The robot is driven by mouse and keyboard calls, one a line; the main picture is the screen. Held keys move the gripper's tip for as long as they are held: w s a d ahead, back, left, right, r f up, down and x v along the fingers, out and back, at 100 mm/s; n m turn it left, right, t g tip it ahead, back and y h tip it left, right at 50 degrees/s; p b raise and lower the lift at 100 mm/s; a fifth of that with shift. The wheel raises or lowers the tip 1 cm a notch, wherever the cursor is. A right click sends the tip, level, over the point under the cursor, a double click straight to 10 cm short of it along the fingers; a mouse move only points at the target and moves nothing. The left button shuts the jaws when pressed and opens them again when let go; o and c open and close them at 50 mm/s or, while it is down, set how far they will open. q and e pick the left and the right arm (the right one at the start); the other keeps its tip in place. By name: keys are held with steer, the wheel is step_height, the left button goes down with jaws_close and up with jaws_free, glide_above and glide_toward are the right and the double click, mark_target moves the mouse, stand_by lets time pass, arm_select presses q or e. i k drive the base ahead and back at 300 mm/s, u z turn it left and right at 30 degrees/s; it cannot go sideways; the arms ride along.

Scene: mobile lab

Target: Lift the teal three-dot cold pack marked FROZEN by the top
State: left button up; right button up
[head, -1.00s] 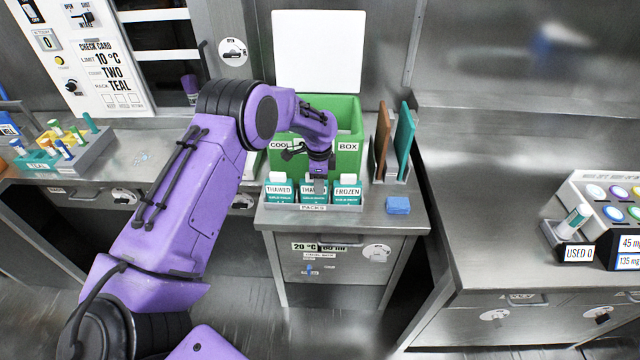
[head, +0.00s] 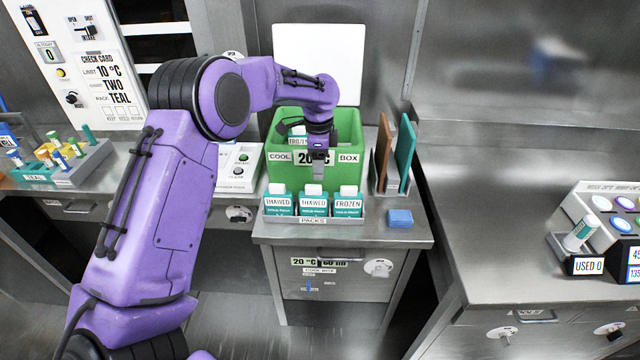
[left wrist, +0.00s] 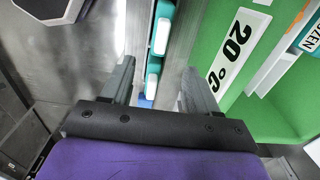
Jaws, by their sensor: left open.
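A teal pack marked FROZEN (head: 348,205) stands upright at the right end of the packs rack (head: 313,221), its white top facing up. Two teal packs marked THAWED, a left one (head: 278,205) and a middle one (head: 313,205), stand beside it. Dots on the labels are too small to tell. Another label reading FROZEN (head: 298,141) shows inside the green cool box, partly behind my arm. My left gripper (head: 319,168) is open and empty, above the middle pack and before the box front. The left wrist view shows white pack tops (left wrist: 161,37) beyond the open fingers (left wrist: 158,82).
The green cool box (head: 350,170) stands open behind the rack, its white lid up. Brown and teal panels (head: 403,155) stand in a holder to the right. A blue block (head: 399,218) lies at the counter's right front, with bare metal around it.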

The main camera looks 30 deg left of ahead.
mark_target(347, 203)
steer(key=u, duration=1.1)
